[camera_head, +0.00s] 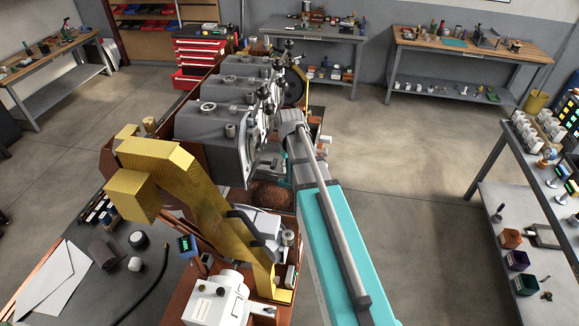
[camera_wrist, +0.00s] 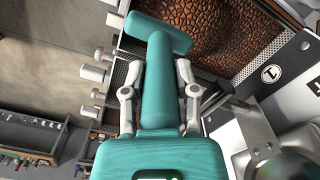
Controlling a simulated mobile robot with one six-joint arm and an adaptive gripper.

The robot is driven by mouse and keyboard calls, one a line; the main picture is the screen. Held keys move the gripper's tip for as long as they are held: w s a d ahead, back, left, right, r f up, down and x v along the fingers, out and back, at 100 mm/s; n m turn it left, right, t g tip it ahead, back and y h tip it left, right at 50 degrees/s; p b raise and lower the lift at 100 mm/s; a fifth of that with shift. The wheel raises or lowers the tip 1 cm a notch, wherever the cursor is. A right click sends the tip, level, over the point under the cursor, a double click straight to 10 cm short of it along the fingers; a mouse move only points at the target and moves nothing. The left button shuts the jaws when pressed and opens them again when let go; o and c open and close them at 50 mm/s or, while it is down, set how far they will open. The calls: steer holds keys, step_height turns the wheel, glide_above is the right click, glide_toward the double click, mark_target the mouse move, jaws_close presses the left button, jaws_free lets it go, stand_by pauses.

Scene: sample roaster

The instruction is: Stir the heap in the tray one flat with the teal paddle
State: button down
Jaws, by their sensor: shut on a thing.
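The teal paddle (camera_wrist: 158,85) is in my gripper (camera_wrist: 160,85), with one finger on each side of its handle. Its wide crossbar end (camera_wrist: 157,33) points up in the wrist view and overlaps the edge of the brown heap there. The heap of brown beans (camera_wrist: 215,30) lies in a tray with a perforated metal rim (camera_wrist: 131,72). Whether the paddle touches the beans I cannot tell. In the head view, the heap (camera_head: 270,196) shows beyond the yellow chute, left of my arm, and my gripper is mostly hidden there.
A plate marked 1 (camera_wrist: 271,73) is beside the tray. Grey roaster drums (camera_head: 212,135) stand in a row behind it. A yellow chute (camera_head: 195,190) rises at left, close to the tray. A white machine (camera_head: 215,300) is in front. Open floor (camera_head: 430,230) lies to the right.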

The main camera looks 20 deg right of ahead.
steer(key=shift+f+b, duration=3.5)
steer(key=shift+f, duration=0.2)
steer(key=w+d, duration=0.2)
steer(key=w, duration=0.1)
steer(key=w+d, duration=0.1)
steer(key=shift+w, duration=0.3)
steer(key=shift+s, duration=0.15)
steer(key=s+a, duration=0.6)
steer(key=s, duration=0.3)
steer(key=shift+w, duration=0.15)
